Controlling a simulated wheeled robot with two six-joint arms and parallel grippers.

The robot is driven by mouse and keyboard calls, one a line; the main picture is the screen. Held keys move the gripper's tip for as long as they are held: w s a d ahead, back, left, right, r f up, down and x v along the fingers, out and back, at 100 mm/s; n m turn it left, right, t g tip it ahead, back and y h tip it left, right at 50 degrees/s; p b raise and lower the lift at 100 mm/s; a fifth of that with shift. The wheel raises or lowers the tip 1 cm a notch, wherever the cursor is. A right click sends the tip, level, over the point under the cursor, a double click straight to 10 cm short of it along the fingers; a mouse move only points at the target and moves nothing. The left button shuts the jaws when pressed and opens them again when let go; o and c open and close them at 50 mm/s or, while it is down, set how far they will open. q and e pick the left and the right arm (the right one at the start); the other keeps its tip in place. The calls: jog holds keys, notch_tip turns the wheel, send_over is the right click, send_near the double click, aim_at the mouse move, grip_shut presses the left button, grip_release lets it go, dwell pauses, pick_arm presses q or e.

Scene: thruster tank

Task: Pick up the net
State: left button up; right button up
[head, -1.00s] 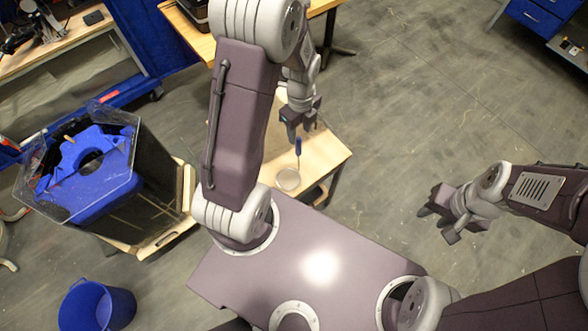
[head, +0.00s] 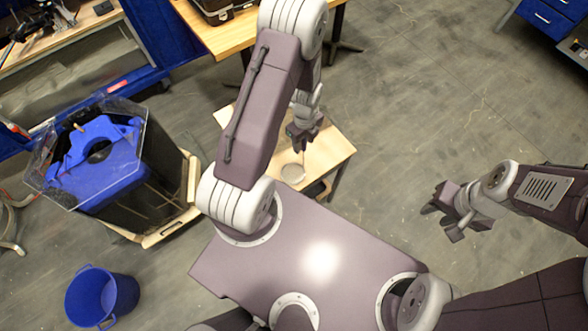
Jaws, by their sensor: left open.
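The net (head: 293,172) has a pale round hoop and lies at the near part of a small wooden table. A thin stem runs up from the hoop toward my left gripper (head: 300,143). My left gripper is open, pointing down at the handle end. It covers the blue handle, and I cannot tell whether its fingers touch it. My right gripper (head: 440,222) is open and empty, above the floor at the right.
A dark hexagonal tank (head: 150,170) with a blue top and clear rim stands on a wooden stand at the left. A blue bucket (head: 103,297) is on the floor at the lower left. A wooden workbench (head: 215,35) is at the top.

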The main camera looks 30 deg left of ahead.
pick_arm(q)
grip_shut()
dwell(1.4)
